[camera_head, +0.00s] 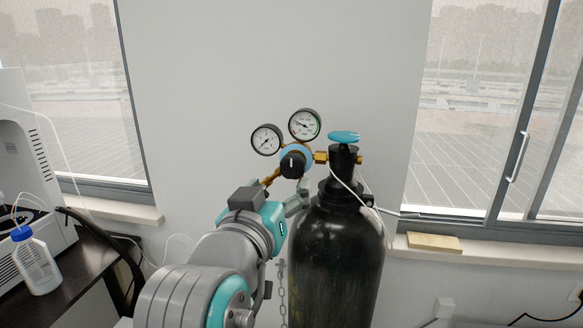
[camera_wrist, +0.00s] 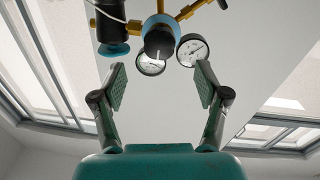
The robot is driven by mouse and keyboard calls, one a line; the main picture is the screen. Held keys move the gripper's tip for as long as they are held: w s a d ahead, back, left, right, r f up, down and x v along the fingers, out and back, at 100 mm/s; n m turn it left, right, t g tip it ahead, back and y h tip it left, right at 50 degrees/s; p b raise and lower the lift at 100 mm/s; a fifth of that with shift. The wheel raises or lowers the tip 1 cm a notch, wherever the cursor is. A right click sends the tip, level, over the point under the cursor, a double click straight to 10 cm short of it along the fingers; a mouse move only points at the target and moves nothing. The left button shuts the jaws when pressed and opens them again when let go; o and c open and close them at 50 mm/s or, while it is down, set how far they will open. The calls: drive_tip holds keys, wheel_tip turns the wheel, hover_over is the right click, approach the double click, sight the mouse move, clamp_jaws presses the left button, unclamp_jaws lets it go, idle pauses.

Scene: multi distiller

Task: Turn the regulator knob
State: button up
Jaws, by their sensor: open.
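The regulator knob (camera_head: 293,163) is black with a white mark and sits in a blue ring on the brass regulator, left of the cylinder valve. In the wrist view the knob (camera_wrist: 159,42) lies beyond my fingertips, roughly centred between them. My gripper (camera_wrist: 158,68) is open and empty, its two pads apart and not around the knob. In the head view my gripper (camera_head: 297,198) is just below the knob, partly hidden by my arm. Two round white gauges (camera_head: 266,139) (camera_head: 305,124) stand above the knob.
The black gas cylinder (camera_head: 335,255) stands close right of my gripper, with a blue valve handwheel (camera_head: 343,137) on top. A thin white cable (camera_head: 350,188) hangs at its neck. A dark table (camera_head: 75,285) with a white bottle (camera_head: 38,262) is at left.

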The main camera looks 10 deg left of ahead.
sight(291, 170)
drive_tip(key=w, duration=0.6)
drive_tip(key=w+d, duration=0.1)
drive_tip(key=w, duration=0.1)
drive_tip(key=shift+w, duration=0.4)
drive_tip(key=c, duration=1.2)
drive_tip(key=shift+o, duration=0.2)
